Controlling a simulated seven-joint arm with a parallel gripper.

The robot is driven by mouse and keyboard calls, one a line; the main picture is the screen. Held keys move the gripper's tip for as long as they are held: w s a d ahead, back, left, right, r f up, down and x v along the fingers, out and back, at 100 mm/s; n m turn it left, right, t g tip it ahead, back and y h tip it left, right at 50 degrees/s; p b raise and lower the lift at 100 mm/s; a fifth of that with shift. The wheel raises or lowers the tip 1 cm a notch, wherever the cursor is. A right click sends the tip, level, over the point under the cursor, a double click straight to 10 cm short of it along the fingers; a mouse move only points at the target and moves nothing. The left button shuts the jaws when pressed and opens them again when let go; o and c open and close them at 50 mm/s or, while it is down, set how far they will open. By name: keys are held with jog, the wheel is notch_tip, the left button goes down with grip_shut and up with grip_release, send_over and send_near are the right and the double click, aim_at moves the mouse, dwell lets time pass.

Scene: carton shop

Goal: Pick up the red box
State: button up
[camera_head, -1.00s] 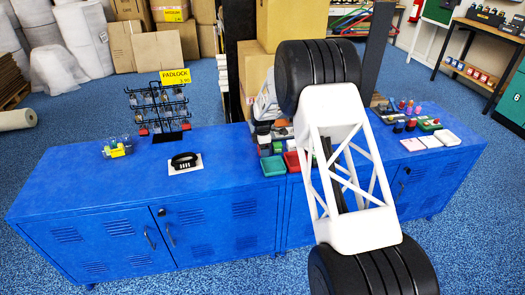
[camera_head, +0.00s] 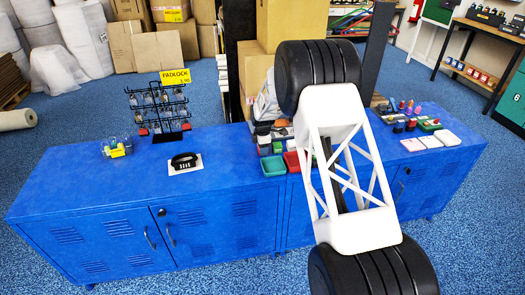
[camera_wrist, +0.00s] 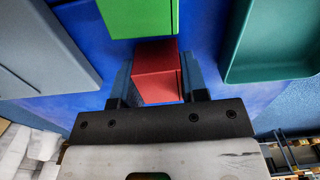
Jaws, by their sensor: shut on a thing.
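The red box (camera_wrist: 156,72) shows in the wrist view, a small block with a bright end face and a darker side. It lies between the two dark fingers of my gripper (camera_wrist: 157,62), which is shut on it. A bright green box (camera_wrist: 138,16) is just beyond the red box in the wrist view.
A teal tray (camera_wrist: 272,62) is right of my gripper and a grey flat-sided object (camera_wrist: 45,45) left. A padlock rack (camera_head: 158,105) stands left.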

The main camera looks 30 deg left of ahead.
jog(key=shift+r, duration=0.2)
jog(key=shift+r, duration=1.35)
jog(key=shift+s+d+r, duration=0.15)
jog(key=shift+r, duration=0.1)
jog(key=s+d, duration=0.3)
jog(key=s+d+r, duration=0.1)
jog(key=s+d, duration=0.6)
jog(key=s, duration=0.1)
jog(key=shift+s+d+r, duration=0.2)
jog(key=shift+s+d, duration=0.05)
jog(key=shift+w, duration=0.15)
jog(key=w+d+r, duration=0.1)
jog(key=w+d, duration=0.3)
jog(key=w, duration=0.1)
jog(key=w+d+r, duration=0.1)
jog(key=w+d, duration=0.4)
jog(key=w, duration=0.1)
jog(key=w+d+r, duration=0.1)
jog(key=w+d, duration=0.4)
jog(key=shift+w+d+r, duration=0.15)
jog(key=shift+d, duration=0.05)
jog(key=shift+w+a, duration=0.1)
